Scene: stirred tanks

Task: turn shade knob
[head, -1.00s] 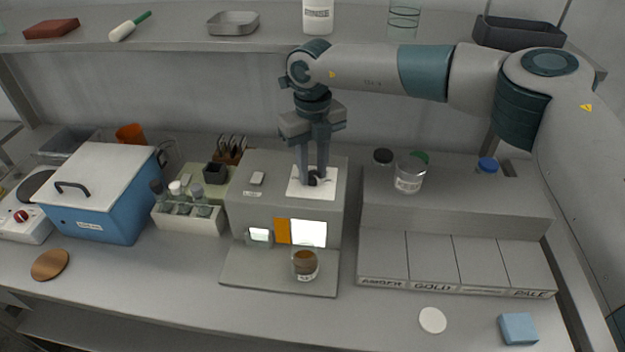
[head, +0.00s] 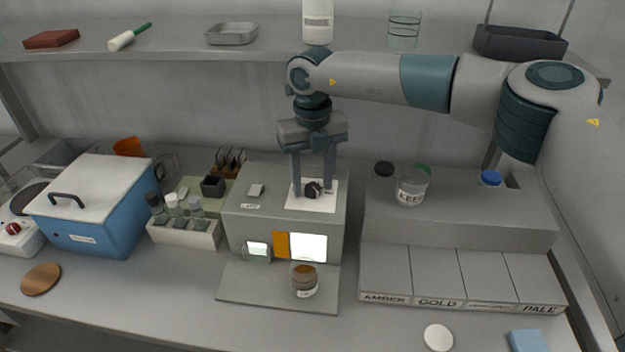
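The shade knob (head: 312,189) is a small black knob on a white plate (head: 318,205) on top of the grey box. My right gripper (head: 313,188) points straight down over it from above. Its two fingers are spread, one on each side of the knob, with a visible gap on both sides. The front of the grey box (head: 240,228) has an orange patch (head: 282,245) beside a bright white window (head: 308,247), and a smaller lit window (head: 258,249). A glass jar with brown contents (head: 304,281) stands on the ledge before it. My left gripper is not in view.
A rack of bottles (head: 186,232) and a blue box with a white lid (head: 90,220) stand to the left. A labelled glass beaker (head: 411,188) stands on the grey step at right, above lanes marked AMBER, GOLD and PALE. A shelf (head: 270,47) runs behind.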

